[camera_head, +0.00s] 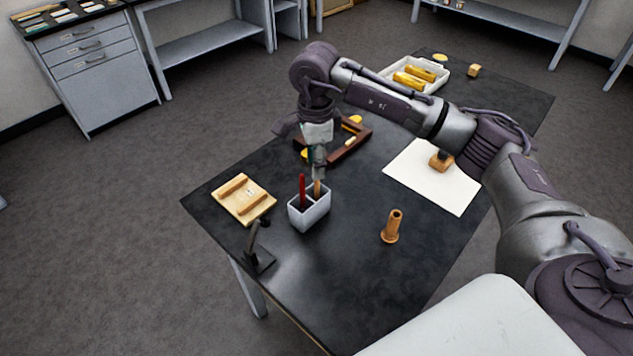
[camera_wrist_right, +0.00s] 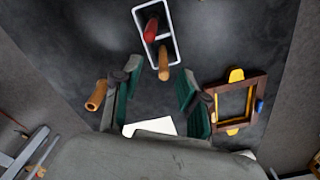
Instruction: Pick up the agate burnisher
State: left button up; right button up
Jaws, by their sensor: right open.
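A light grey two-compartment holder (camera_head: 310,212) stands on the black table; it also shows at the top of the right wrist view (camera_wrist_right: 140,17). A red-handled tool (camera_head: 302,188) and a wooden-handled tool (camera_head: 317,188) stand in it. I cannot tell which one is the agate burnisher; their lower parts are hidden in the holder. My right gripper (camera_head: 318,168) is above the holder, near the handle tops. In the right wrist view my right gripper (camera_wrist_right: 155,92) is open and empty, with the wooden handle (camera_wrist_right: 164,64) just beyond its fingertips. My left gripper is not in view.
A wooden board (camera_head: 244,200) and a dark stand (camera_head: 259,260) are left of the holder. Behind are a brown frame (camera_head: 352,147), a white sheet (camera_head: 425,187) with a wooden block (camera_head: 441,161), and a white tray (camera_head: 433,87).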

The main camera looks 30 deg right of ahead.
aim_at(317, 189)
notch_tip(317, 189, down, 2)
jog(key=shift+w+f+p, duration=0.1)
jog(key=shift+p, duration=0.3)
jog(key=f, duration=0.1)
jog(key=f+p, duration=0.1)
jog(key=f, duration=0.1)
jog(key=shift+w+d+f+p, duration=0.1)
jog(key=shift+d+f+p, duration=0.15)
jog(key=shift+p, duration=0.1)
jog(key=shift+f, duration=0.55)
grip_shut()
